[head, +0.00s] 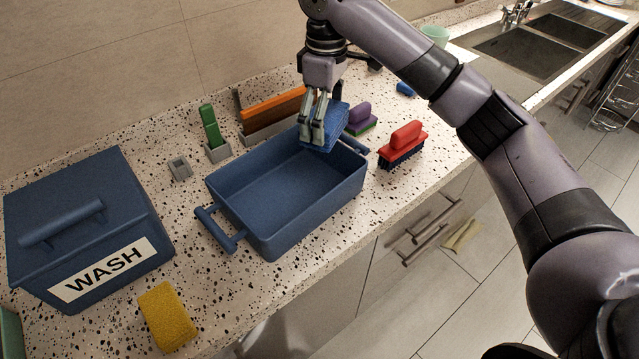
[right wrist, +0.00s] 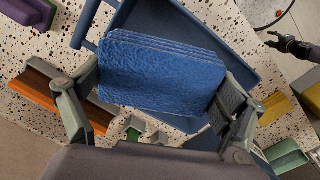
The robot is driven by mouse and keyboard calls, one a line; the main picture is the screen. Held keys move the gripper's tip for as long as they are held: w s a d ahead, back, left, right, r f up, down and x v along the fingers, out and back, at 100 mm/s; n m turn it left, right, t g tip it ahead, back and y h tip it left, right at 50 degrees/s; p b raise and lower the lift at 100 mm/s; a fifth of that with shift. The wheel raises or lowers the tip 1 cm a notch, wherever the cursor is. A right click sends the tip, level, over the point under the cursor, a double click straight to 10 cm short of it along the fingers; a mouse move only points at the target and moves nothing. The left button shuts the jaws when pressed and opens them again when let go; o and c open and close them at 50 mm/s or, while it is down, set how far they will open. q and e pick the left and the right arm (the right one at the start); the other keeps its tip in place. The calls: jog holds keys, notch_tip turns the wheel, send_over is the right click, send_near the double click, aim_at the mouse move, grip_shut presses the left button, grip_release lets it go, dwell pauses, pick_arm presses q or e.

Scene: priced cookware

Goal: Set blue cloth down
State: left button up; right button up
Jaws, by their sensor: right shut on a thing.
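The blue cloth (head: 325,128) is a folded, textured stack, and it fills the middle of the right wrist view (right wrist: 163,72). My right gripper (head: 318,127) is shut on the cloth, with one finger at each side in the right wrist view (right wrist: 158,108). It holds the cloth above the far right corner of an open blue bin (head: 283,232). The bin looks empty, and its floor is bare where visible. My left gripper is not in the head view.
A lidded blue box marked WASH (head: 85,235) stands at left. A yellow sponge (head: 167,316) lies in front of it. A red brush (head: 402,146) and a purple-green scrubber (head: 360,119) are right of the bin. A green item (head: 210,126) and an orange item (head: 272,108) stand behind.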

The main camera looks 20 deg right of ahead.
notch_tip(320, 180, down, 7)
jog(key=p, duration=0.2)
send_over(323, 193)
notch_tip(323, 193, down, 6)
jog(key=shift+d+f, duration=0.1)
jog(key=shift+f, duration=0.4)
notch_tip(323, 193, down, 4)
jog(key=shift+f, duration=0.15)
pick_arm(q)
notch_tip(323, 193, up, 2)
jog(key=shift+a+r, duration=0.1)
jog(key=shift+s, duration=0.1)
pick_arm(e)
jog(key=o, duration=1)
jog(key=shift+f, duration=0.1)
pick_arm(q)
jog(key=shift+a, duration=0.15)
